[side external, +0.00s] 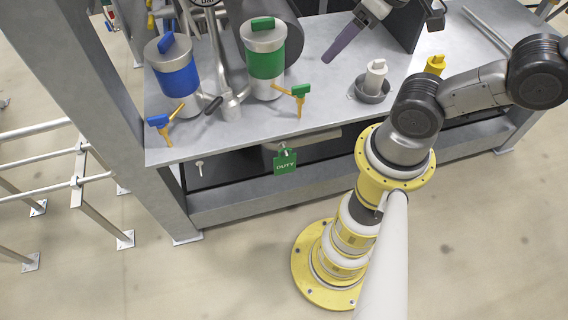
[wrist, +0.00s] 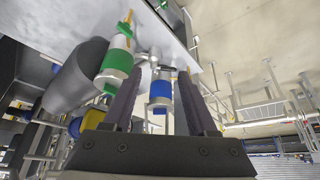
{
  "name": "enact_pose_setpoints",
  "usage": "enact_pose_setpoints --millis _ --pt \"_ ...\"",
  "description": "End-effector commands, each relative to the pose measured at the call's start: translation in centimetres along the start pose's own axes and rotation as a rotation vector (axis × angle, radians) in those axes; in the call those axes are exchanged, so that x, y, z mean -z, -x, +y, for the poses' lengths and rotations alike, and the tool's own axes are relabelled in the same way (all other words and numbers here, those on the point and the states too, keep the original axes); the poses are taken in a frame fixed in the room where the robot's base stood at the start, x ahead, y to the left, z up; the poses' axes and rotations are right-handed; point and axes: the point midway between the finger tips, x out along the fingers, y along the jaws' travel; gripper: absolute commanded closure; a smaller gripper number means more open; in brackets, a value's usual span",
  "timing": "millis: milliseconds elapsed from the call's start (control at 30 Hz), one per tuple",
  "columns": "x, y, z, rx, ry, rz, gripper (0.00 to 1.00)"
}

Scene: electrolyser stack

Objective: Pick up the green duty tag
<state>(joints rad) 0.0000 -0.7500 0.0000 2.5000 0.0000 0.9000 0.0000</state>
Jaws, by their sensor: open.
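The green duty tag (side external: 285,167) is a small square plate with white lettering reading "DUTY". It hangs from a small metal shackle just below the front edge of the grey bench, in the side external view. My gripper (side external: 328,58) is above the bench at the top, with a dark purple-grey finger pointing down and left, well above and right of the tag. In the wrist view, my gripper (wrist: 162,73) shows two dark fingers spread apart with nothing held between them. I cannot make out the tag in the wrist view.
On the bench (side external: 210,145) stand a blue-banded canister (side external: 175,82) and a green-banded canister (side external: 264,66), with blue and green handled valves in front. A white fitting in a grey cup (side external: 372,90) stands right of them. A small key-like piece (side external: 200,167) hangs left of the tag.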

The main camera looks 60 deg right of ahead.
Motion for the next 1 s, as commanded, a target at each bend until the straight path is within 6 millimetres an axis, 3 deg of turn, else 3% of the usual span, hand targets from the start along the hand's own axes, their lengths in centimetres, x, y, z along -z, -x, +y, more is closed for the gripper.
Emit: enact_pose_setpoints --millis 33,200,567,667,833,1000 --pt "0.0 0.0 0.0 0.000 0.000 0.000 0.31" --pt "0.0 0.0 0.0 0.000 0.000 0.000 0.00" --pt "0.2 0.0 0.0 0.000 0.079 0.008 0.00" --pt "1.1 0.1 0.0 -0.005 0.237 0.046 0.00" --pt "4.4 -0.1 0.0 -0.042 0.626 0.129 0.00" --pt "7.5 -2.7 0.0 -0.071 1.033 0.125 0.00"
